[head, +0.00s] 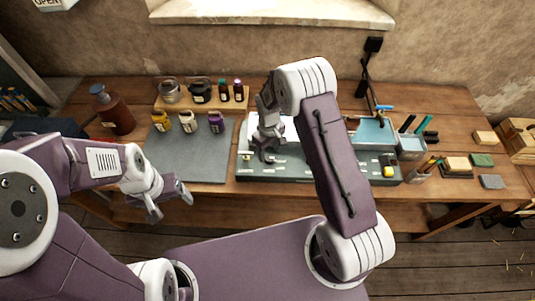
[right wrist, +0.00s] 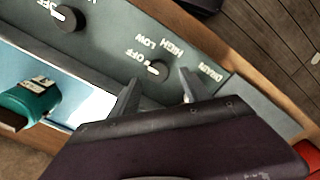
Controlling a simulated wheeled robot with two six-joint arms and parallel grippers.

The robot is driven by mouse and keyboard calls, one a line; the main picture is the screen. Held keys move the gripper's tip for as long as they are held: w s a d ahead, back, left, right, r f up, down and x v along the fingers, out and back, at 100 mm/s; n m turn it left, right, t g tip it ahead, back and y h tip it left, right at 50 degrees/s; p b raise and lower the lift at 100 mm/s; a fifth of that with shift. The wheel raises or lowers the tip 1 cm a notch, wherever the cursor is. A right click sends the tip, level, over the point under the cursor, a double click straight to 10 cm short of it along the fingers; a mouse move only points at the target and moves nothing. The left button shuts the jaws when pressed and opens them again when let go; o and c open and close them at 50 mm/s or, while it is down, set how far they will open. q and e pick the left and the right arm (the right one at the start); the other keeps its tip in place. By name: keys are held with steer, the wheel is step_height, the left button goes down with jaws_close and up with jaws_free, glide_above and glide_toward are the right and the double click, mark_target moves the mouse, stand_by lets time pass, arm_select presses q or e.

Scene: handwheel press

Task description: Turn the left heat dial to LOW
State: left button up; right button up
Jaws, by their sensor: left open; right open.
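The left heat dial (right wrist: 158,70) is a dark round knob on the grey front panel. Its white pointer is toward the OFF label, and LOW and HIGH are printed beside it. My right gripper (right wrist: 160,88) is open, with one finger on each side of this dial; I cannot tell whether they touch it. In the head view my right gripper (head: 267,153) is over the left part of the press (head: 300,170) and hides the dial. My left gripper (head: 170,205) is open and empty in front of the table's left part.
A second dial (right wrist: 69,18) sits along the same panel. A teal-handled part (right wrist: 35,100) lies near the pale plate. A grey mat (head: 185,160), bottles on a wooden rack (head: 205,105) and a brown jug (head: 112,110) stand to the left.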

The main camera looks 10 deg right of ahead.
mark_target(269, 157)
step_height(269, 157, down, 4)
steer(key=shift+d+r+p, duration=0.15)
steer(key=shift+r+p, duration=0.05)
steer(key=shift+p, duration=0.15)
steer(key=shift+d+f, duration=0.15)
steer(key=shift+d, duration=0.05)
arm_select(q)
steer(key=shift+d+r, duration=0.3)
steer(key=shift+r, duration=0.3)
arm_select(e)
steer(key=shift+a, duration=0.1)
steer(key=shift+a, duration=0.15)
steer(key=c, duration=0.8)
jaws_close()
arm_select(q)
steer(key=shift+a, duration=0.1)
